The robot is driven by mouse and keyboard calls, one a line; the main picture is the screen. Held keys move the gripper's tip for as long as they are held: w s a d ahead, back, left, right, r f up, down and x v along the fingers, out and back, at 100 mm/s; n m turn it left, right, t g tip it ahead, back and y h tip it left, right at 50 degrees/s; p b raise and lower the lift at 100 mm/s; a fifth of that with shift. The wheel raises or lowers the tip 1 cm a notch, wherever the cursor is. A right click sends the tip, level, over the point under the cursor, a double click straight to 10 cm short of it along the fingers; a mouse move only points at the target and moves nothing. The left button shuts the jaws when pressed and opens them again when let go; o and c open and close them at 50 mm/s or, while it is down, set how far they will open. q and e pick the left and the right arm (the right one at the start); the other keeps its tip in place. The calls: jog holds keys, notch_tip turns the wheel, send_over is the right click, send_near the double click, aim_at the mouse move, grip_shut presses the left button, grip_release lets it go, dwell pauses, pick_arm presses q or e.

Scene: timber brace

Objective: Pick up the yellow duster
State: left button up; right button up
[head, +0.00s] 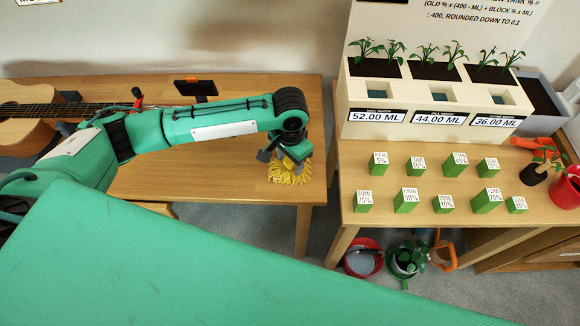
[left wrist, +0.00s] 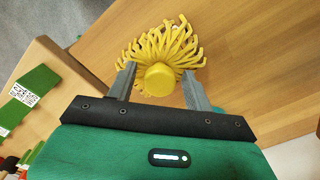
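The yellow duster (head: 289,173) stands at the right end of the left wooden table, with its shaggy strands spread on the table top. In the left wrist view the duster (left wrist: 160,52) shows its round yellow knob (left wrist: 160,77) between two grey fingers. My left gripper (head: 281,157) is right above the duster, pointing down. In the left wrist view the left gripper (left wrist: 158,85) is open, with a finger on each side of the knob and visible gaps between. My right gripper does not show in either view.
A guitar (head: 30,115) and a dark box (head: 196,88) lie on the left table (head: 230,185). Past a floor gap stands the right table (head: 400,165), with several green blocks (head: 408,200) and a white planter (head: 430,95).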

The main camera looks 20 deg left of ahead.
pick_arm(q)
jog(key=c, duration=1)
jog(key=shift+o, duration=0.2)
jog(key=shift+r, duration=0.1)
notch_tip(320, 180, up, 20)
jog(key=o, duration=0.6)
jog(key=shift+c, duration=0.2)
jog(key=c, duration=0.4)
